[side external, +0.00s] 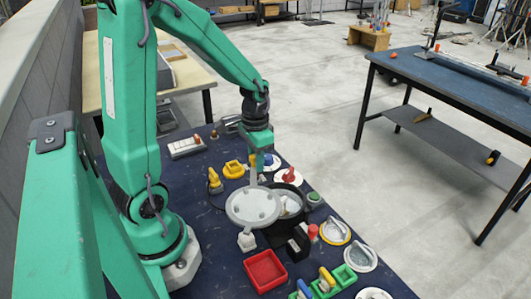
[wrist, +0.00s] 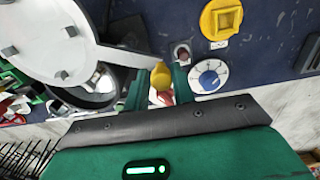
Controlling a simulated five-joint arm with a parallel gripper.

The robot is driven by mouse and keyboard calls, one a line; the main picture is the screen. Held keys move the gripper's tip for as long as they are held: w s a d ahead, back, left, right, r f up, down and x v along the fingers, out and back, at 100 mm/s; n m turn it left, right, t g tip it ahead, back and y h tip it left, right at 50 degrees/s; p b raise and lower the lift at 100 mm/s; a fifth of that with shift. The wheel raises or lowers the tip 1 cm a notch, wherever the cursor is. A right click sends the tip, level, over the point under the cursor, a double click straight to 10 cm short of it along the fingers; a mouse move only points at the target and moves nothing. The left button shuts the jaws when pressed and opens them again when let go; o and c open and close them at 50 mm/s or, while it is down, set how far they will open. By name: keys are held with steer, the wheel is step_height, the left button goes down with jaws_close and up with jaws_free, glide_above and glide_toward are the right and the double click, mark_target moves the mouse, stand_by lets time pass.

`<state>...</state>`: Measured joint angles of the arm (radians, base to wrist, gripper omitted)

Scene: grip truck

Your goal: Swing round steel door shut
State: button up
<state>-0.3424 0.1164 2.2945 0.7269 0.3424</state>
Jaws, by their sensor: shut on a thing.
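The round steel door (side external: 252,207) is a pale grey disc with small studs, standing ajar over the left side of a dark round opening (side external: 291,204). In the wrist view the door (wrist: 70,40) fills the upper left, and part of the opening (wrist: 97,92) shows below it. A grey bar runs from the door to a yellow handle end (wrist: 161,76). My gripper (wrist: 159,87) has its fingers on either side of this handle and is shut on it. In the side view my gripper (side external: 258,168) is above the door's far edge; the fingers' contact is too small to tell there.
A red knob (side external: 290,175) on a white plate stands close beyond the opening. A blue dial (wrist: 208,76) and a yellow square socket (wrist: 221,18) are right of my gripper. A red tray (side external: 265,270) and grey-handled discs (side external: 335,231) lie nearer the camera.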

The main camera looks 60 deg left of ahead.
steer(key=shift+s+a+f, duration=0.15)
steer(key=shift+s+a, duration=0.05)
steer(key=shift+s, duration=0.6)
steer(key=shift+c, duration=0.9)
jaws_close()
steer(key=shift+s+a, duration=0.1)
steer(key=shift+s, duration=0.25)
steer(key=o, duration=0.6)
jaws_free()
steer(key=shift+o, duration=0.2)
steer(key=shift+r, duration=0.25)
step_height(320, 180, up, 8)
steer(key=shift+f, duration=0.15)
